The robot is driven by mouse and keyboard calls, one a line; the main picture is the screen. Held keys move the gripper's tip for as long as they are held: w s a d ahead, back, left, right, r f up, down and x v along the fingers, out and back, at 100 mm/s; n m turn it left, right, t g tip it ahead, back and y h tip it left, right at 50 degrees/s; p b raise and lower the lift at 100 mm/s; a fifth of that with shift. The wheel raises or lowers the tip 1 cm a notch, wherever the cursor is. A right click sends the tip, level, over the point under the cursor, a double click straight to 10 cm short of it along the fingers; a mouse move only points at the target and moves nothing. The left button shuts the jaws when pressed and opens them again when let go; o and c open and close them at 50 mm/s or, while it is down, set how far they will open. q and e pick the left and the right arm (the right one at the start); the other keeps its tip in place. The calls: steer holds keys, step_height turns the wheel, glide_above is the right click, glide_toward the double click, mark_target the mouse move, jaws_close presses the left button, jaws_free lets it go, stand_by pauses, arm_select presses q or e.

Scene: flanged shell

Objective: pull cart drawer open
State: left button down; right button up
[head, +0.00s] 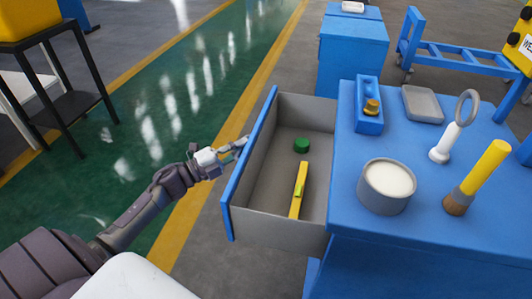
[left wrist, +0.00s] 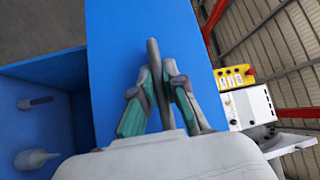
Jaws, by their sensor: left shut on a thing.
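The blue cart (head: 430,225) stands at the right in the head view. Its drawer (head: 265,193) is pulled out to the left, showing a grey interior with a green round piece (head: 301,145) and a yellow bar-shaped tool (head: 298,190) inside. My left gripper (head: 240,146) is at the outer side of the blue drawer front. In the left wrist view my left gripper (left wrist: 160,95) is shut on the grey drawer handle (left wrist: 153,60), with the blue drawer front (left wrist: 135,25) behind it. My right gripper is not in view.
On the cart top are a blue holder (head: 368,124), grey tray (head: 423,104), ringed white tool (head: 450,133), tub of white material (head: 386,190) and yellow-handled brush (head: 478,175). A blue cabinet (head: 350,58) stands behind. Open floor lies left of the drawer.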

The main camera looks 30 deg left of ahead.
arm_select(q)
steer(key=shift+s+a, duration=0.2)
steer(key=shift+a, duration=0.55)
steer(key=shift+s+a, duration=0.25)
steer(key=shift+a, duration=0.5)
steer(key=shift+s+a, duration=0.2)
steer(key=shift+a, duration=0.55)
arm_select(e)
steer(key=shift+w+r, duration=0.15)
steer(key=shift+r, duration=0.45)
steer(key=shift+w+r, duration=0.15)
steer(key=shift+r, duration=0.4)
arm_select(q)
steer(key=c, duration=1.2)
jaws_free()
steer(key=v, duration=1.2)
